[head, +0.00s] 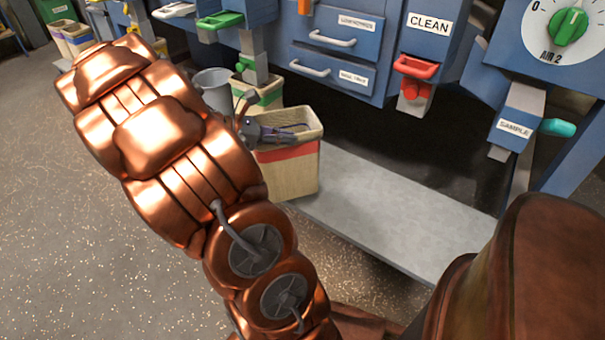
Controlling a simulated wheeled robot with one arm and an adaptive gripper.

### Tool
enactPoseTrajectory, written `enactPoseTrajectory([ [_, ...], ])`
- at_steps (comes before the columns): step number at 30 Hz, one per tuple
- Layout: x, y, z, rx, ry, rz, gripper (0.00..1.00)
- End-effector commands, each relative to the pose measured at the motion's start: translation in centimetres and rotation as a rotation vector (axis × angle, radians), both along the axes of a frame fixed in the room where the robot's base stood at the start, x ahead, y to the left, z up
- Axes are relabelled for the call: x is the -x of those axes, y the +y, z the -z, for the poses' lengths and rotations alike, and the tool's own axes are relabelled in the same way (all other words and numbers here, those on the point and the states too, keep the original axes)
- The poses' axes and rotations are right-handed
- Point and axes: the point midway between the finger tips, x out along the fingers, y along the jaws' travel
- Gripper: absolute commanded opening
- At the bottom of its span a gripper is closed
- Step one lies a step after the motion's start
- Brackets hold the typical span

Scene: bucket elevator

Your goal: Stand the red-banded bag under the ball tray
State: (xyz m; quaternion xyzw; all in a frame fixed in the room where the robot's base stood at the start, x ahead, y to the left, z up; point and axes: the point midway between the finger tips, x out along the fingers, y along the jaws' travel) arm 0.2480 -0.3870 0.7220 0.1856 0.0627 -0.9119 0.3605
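The red-banded bag (291,178) is an upright, open-topped tan bag with a red band below its rim, in the middle of the head view. It is at the left end of a low pale slab; I cannot tell whether it rests there or hangs slightly above. My gripper (290,131) is dark and is at the bag's left rim, with a finger reaching over the opening. My copper arm hides part of it, and I cannot tell whether it is closed on the rim. No part in view is clearly identifiable as the ball tray.
The pale slab (400,215) is bare to the right of the bag. Above it hang a CLEAN chute (428,30) with a red handle and a SAMPLE chute (515,122) with a teal handle. A green-banded bag (268,97) and grey bucket (212,88) stand behind.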

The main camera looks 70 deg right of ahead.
Motion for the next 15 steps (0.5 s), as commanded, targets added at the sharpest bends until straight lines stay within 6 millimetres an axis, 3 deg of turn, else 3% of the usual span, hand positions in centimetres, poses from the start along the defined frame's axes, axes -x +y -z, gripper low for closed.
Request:
enactPoseTrajectory([
  [7, 3.1, 1.3, 1.4, 0.006, -0.001, 0.136, 0.0],
  [11, 3.3, 1.0, 1.7, 0.007, -0.001, 0.156, 0.0],
  [15, 2.7, -0.9, 2.0, 0.007, -0.002, 0.16, 0.0],
])
